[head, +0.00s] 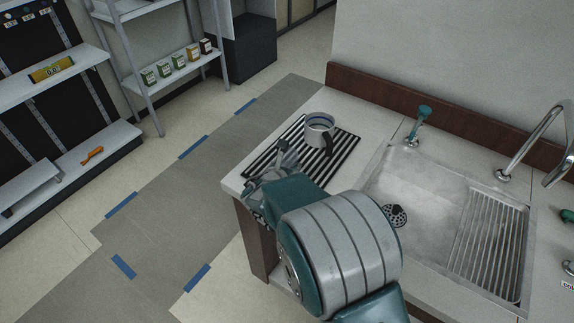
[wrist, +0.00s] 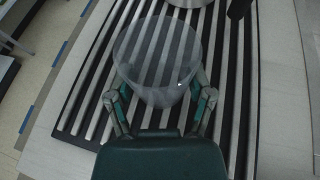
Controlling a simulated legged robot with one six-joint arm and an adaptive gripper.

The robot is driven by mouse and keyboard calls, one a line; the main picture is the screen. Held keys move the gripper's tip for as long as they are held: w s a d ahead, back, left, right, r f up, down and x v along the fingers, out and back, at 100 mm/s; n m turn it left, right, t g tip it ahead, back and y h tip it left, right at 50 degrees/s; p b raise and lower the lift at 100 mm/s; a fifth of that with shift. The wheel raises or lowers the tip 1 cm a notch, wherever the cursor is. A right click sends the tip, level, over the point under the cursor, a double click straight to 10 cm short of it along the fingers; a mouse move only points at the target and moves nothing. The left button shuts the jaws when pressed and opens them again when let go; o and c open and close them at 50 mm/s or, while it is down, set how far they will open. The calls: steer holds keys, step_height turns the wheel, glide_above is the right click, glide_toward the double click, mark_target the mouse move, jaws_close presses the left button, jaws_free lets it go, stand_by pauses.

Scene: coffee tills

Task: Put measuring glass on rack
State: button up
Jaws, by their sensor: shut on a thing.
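The measuring glass (wrist: 157,60) is a clear, see-through vessel between my fingers in the wrist view. My gripper (wrist: 158,95) is shut on it, with one finger on each side. The rack (wrist: 100,85) is a black mat with pale slats, and the glass is over it. I cannot tell whether the glass base touches the slats. In the head view my gripper (head: 272,172) is at the left front part of the rack (head: 333,166). The glass is hard to make out there, partly hidden by my arm.
A grey metal pitcher (head: 319,133) with a dark handle stands on the rack's far part. The sink basin (head: 420,187) with a tap (head: 540,135) and a metal drainer grid (head: 490,245) lie to the right. Bare counter (head: 345,107) shows behind the rack.

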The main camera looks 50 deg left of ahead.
steer(key=shift+f, duration=0.25)
steer(key=shift+f, duration=0.1)
steer(key=o, duration=1.1)
steer(key=shift+o, duration=0.2)
steer(key=v, duration=1.2)
steer(key=shift+s, duration=0.1)
